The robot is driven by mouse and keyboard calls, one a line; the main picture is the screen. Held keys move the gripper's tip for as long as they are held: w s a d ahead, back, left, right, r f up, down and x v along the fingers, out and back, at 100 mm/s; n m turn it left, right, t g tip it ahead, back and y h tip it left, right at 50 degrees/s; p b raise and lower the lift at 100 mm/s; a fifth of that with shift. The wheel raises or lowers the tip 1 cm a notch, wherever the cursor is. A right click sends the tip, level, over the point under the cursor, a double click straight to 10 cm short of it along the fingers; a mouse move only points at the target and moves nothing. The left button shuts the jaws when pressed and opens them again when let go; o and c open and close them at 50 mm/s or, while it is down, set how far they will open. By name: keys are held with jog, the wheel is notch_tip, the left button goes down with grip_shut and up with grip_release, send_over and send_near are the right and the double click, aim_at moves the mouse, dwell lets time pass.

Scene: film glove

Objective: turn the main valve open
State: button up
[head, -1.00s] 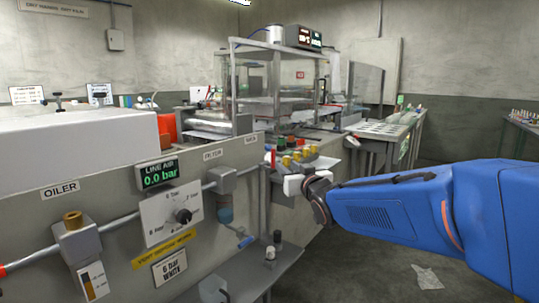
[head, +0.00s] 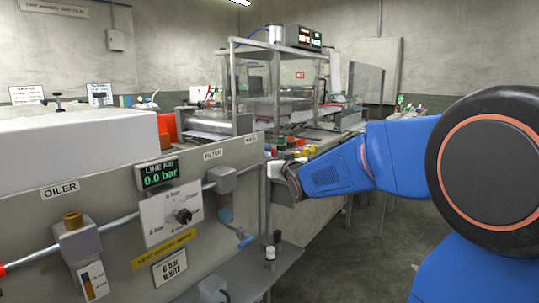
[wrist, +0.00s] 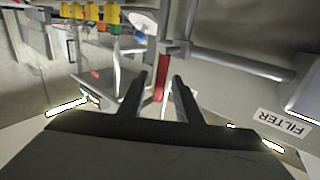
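In the wrist view, a red bar-like handle (wrist: 162,88), which looks like the main valve's lever, shows between the two dark fingers of my gripper (wrist: 160,77). The fingers are apart. I cannot tell how far the handle is beyond the tips, and no contact is visible. In the head view, my gripper (head: 276,178) is at the far right end of the grey panel (head: 120,215), by the small label over the valve's place. My arm end hides the valve there. The line air display (head: 160,173) reads 0.0 bar.
A FILTER label (wrist: 283,124) and a grey pipe (wrist: 240,65) are close by in the wrist view. The regulator dial (head: 183,215) and oiler (head: 77,237) are on the panel. Yellow and other coloured knobs (wrist: 85,12) stand nearby. A low shelf (head: 265,270) juts out below.

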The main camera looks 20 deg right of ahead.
jog(key=shift+w+d, duration=0.1)
jog(key=shift+w, duration=2.2)
grip_shut()
